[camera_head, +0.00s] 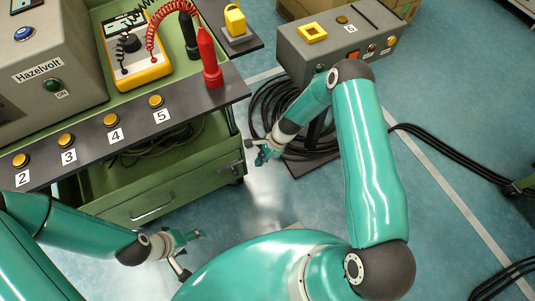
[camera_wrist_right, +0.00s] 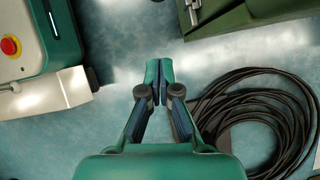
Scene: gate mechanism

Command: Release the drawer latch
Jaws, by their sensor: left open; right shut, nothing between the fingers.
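The green cart's drawer (camera_head: 150,205) has a metal bar handle (camera_head: 153,214) and looks closed. A small grey metal part, possibly the latch (camera_head: 235,168), sits at the cart's right edge. A metal piece at the cart's corner also shows at the top of the right wrist view (camera_wrist_right: 194,10); I cannot tell its position. My right gripper (camera_head: 262,157) is shut and empty, just right of the cart, apart from that part. Its closed fingers (camera_wrist_right: 159,72) show in the right wrist view. My left gripper (camera_head: 190,252) is open and empty, below the drawer front.
A black cable coil (camera_head: 268,103) lies on the floor right of the cart, also in the right wrist view (camera_wrist_right: 262,112). A grey box (camera_head: 345,45) stands behind it. The cart's top carries numbered yellow buttons, a yellow multimeter (camera_head: 133,50) and red and black probes.

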